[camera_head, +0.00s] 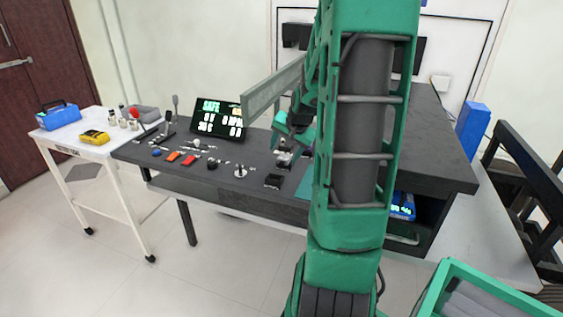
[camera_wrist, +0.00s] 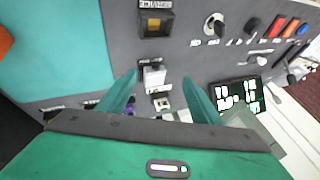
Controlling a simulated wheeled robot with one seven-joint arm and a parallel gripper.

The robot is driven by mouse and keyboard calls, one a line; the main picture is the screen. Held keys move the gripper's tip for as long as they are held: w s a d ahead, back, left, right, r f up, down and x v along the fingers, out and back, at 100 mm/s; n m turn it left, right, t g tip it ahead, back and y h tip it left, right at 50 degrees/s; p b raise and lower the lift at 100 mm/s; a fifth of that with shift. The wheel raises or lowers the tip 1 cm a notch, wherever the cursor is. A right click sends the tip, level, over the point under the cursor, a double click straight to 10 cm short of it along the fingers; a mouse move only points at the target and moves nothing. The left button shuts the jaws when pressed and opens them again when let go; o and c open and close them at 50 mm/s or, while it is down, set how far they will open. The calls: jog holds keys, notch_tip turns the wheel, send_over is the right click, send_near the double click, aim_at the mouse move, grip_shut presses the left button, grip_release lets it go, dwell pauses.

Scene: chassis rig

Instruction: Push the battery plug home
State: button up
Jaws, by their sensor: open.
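In the wrist view a small whitish connector (camera_wrist: 154,77), which looks like the battery plug, sits under a dark part at the panel label. A second pale fitting with a dark slot (camera_wrist: 161,101) lies just below it. My gripper (camera_wrist: 159,78) is open, its two green fingers on either side of the connector with a gap to each. I cannot tell the height of the fingers above the panel, nor how deep the plug sits. In the head view my gripper is partly hidden by my arm, over the dark bench (camera_head: 262,205).
A status display (camera_head: 218,118) stands at the bench's back. A square service socket (camera_wrist: 155,23), a round knob (camera_wrist: 214,25) and several coloured switches (camera_wrist: 277,25) sit near the connector. A teal mat (camera_wrist: 65,50) covers one side. A white cart (camera_head: 75,147) stands left of the bench.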

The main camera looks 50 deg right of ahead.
aim_at(282, 161)
jog(key=shift+s+x, duration=0.2)
jog(key=shift+x, duration=1.25)
jog(key=shift+s+x, duration=0.15)
jog(key=shift+x, duration=1.35)
jog(key=shift+d+f, duration=0.1)
jog(key=shift+f, duration=0.05)
jog(key=c, duration=1.2)
jog(key=shift+c, duration=0.2)
jog(key=shift+r, duration=0.8)
jog(key=a+r, duration=0.9)
jog(key=a, duration=0.2)
jog(key=shift+a+r, duration=0.25)
jog(key=shift+a, duration=0.1)
